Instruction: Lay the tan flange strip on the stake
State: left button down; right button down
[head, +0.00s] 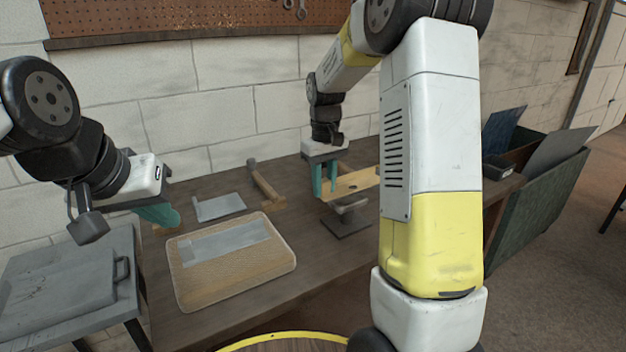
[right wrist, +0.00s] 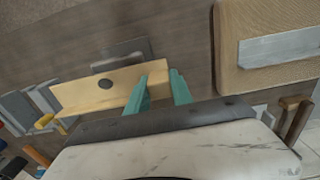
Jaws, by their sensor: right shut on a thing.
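In the right wrist view the strip (right wrist: 75,97) reaches out from the fingers (right wrist: 165,88). The stake (head: 347,222), grey metal on a flat base, stands under the strip in the head view. I cannot tell whether strip and stake touch.
A tan board (head: 237,283) with a grey metal sheet (head: 228,242) lies on the bench left of the stake. A wooden mallet (head: 266,186) and a grey plate (head: 219,207) lie behind it. A grey case (head: 60,285) stands at left, an open green bin (head: 540,200) at right.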

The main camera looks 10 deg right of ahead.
jog(key=shift+f, duration=1.35)
jog(key=c, duration=1.1)
grip_release()
jog(key=shift+o, duration=0.2)
notch_tip(320, 180, up, 8)
jog(key=shift+f, duration=0.25)
jog(key=s+r+m+t+y, duration=0.1)
jog(key=s+r+t, duration=0.2)
jog(key=s+r, duration=0.6)
jog(key=s+a+f+m+t, duration=0.1)
jog(key=s, duration=0.6)
jog(key=s+a+f+m+t+y, duration=0.1)
jog(key=s+t, duration=0.1)
jog(key=s, duration=0.6)
jog(key=shift+s, duration=0.15)
